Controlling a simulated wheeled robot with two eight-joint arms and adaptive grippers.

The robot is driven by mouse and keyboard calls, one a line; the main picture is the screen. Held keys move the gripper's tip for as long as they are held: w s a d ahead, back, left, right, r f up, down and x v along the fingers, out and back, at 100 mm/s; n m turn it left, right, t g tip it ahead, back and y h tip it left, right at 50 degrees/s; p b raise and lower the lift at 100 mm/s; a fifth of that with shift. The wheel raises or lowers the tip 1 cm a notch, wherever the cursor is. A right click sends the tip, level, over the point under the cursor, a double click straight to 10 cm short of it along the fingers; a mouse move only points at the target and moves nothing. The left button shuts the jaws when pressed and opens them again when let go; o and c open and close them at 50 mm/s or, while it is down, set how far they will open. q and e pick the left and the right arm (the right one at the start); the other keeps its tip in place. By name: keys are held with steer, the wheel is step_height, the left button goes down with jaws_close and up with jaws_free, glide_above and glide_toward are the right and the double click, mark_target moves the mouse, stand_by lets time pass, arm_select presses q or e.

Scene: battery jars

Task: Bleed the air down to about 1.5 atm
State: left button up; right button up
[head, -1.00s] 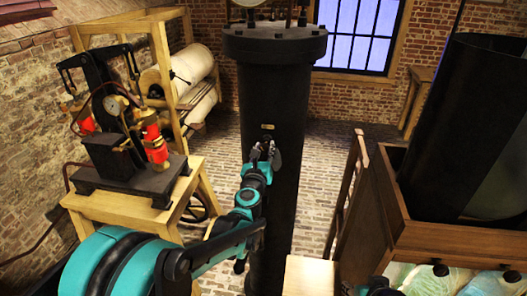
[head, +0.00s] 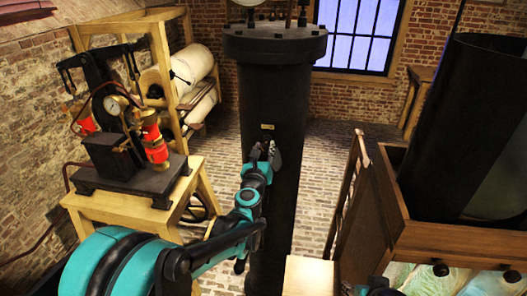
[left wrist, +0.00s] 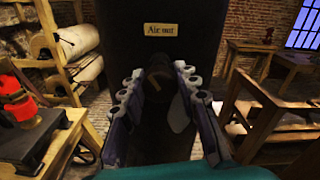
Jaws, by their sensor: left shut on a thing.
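The tall black cylinder (head: 270,95) stands upright in the middle of the head view. A small brass plate (head: 267,126) is on it; the left wrist view shows this plate (left wrist: 161,30) reading "Air out". Just below is a dark valve handle (left wrist: 155,82) with a pale slanting line on its face. My left gripper (head: 264,152) is at the cylinder, its fingers (left wrist: 158,92) shut on the handle from both sides. A gauge (head: 246,3) tops the cylinder, but the frame cuts it off and its reading is hidden.
A pump with red cylinders (head: 153,135) and a small gauge (head: 115,104) stands on a wooden table (head: 120,206) at left. A wooden cabinet (head: 455,242) holding a big dark jar (head: 450,130) is at right. Brick floor shows around the cylinder.

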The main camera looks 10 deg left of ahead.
arm_select(q)
steer(key=m, duration=0.2)
steer(key=shift+f+m+b, duration=0.1)
steer(key=shift+m+b, duration=0.2)
steer(key=shift+b, duration=0.1)
steer(key=shift+o, duration=0.2)
steer(key=m, duration=0.4)
steer(key=shift+b, duration=0.4)
steer(key=o, duration=1.3)
steer(key=shift+s+a, duration=0.1)
steer(key=shift+s, duration=2.4)
